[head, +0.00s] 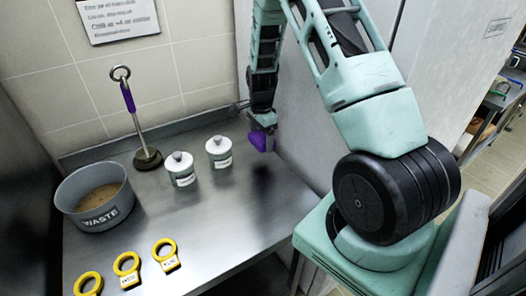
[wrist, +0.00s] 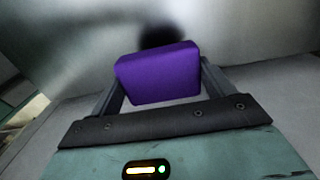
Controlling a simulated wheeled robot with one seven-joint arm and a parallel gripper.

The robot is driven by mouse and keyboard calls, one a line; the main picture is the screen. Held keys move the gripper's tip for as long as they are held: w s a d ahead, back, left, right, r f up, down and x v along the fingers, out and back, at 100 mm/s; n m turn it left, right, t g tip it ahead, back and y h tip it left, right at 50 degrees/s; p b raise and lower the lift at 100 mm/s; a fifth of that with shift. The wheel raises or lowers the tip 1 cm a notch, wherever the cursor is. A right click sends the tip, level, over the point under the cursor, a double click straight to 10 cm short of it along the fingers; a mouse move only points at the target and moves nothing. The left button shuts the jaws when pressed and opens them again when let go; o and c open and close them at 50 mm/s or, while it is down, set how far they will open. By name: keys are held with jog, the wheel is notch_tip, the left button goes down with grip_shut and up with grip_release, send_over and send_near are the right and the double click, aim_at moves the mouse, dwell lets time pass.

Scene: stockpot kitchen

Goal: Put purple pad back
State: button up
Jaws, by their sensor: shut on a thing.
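A purple pad (head: 258,140) is held in my gripper (head: 263,122) above the right part of the steel counter, close to the grey wall panel. In the wrist view the purple pad (wrist: 158,74) is a block that sits between the two fingers of my gripper (wrist: 160,82), which are shut on it. A dark shadow lies on the counter below it. A stand with a ring on top and a purple grip (head: 128,97) stands upright on a dark round base at the back of the counter.
A grey pot labelled WASTE (head: 98,196) with brown contents stands at the left. Two white lidded jars (head: 181,169) (head: 219,151) stand at the back middle. Three yellow rings with labels (head: 126,264) lie at the front left. The counter's middle and right are clear.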

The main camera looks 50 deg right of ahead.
aim_at(262, 158)
jog(key=shift+f+p, duration=0.65)
jog(key=shift+f, duration=2.5)
jog(key=shift+f, duration=0.2)
jog(key=o, duration=0.9)
jog(key=shift+r, duration=0.1)
